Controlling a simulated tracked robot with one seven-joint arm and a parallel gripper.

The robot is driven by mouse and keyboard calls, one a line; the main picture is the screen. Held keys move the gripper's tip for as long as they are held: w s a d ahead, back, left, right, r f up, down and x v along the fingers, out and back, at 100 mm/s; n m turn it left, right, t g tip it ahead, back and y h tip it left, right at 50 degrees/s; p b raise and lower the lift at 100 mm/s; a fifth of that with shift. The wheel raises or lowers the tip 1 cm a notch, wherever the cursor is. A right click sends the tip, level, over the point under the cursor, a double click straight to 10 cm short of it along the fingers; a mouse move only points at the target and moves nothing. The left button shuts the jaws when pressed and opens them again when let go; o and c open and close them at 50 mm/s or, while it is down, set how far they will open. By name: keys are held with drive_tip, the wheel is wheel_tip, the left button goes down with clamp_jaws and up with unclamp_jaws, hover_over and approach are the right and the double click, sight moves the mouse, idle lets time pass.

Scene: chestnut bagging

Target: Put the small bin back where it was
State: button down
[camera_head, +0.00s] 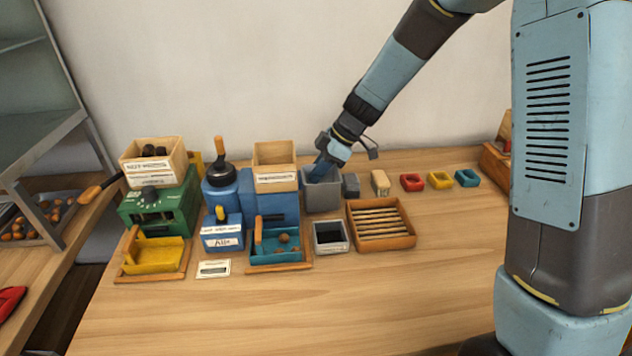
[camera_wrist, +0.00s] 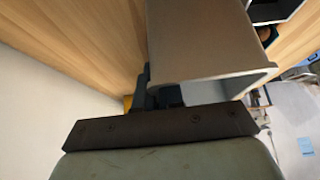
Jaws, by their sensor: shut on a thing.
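The small bin (camera_head: 322,192) is a grey open-topped box near the back of the table, just right of the blue machine. My gripper (camera_head: 324,167) reaches down to its rim from the upper right and is shut on its wall. In the wrist view the grey bin (camera_wrist: 200,40) fills the upper middle, with the dark fingers (camera_wrist: 155,95) at its rim. The bin looks upright and at or very near the table top; I cannot tell whether its base touches. Its inside is mostly hidden.
A grey block (camera_head: 351,185) stands close right of the bin. A slatted wooden tray (camera_head: 381,243) and a black-lined grey tray (camera_head: 331,249) lie in front. The blue machine (camera_head: 270,205) with a wooden box (camera_head: 275,181) stands left. The front table area is clear.

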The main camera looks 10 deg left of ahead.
drive_tip(key=shift+w+f, duration=0.2)
drive_tip(key=shift+f, duration=0.15)
wheel_tip(320, 180, down, 3)
drive_tip(key=shift+r, duration=0.1)
drive_tip(key=c, duration=1.3)
unclamp_jaws()
drive_tip(key=shift+o, duration=0.2)
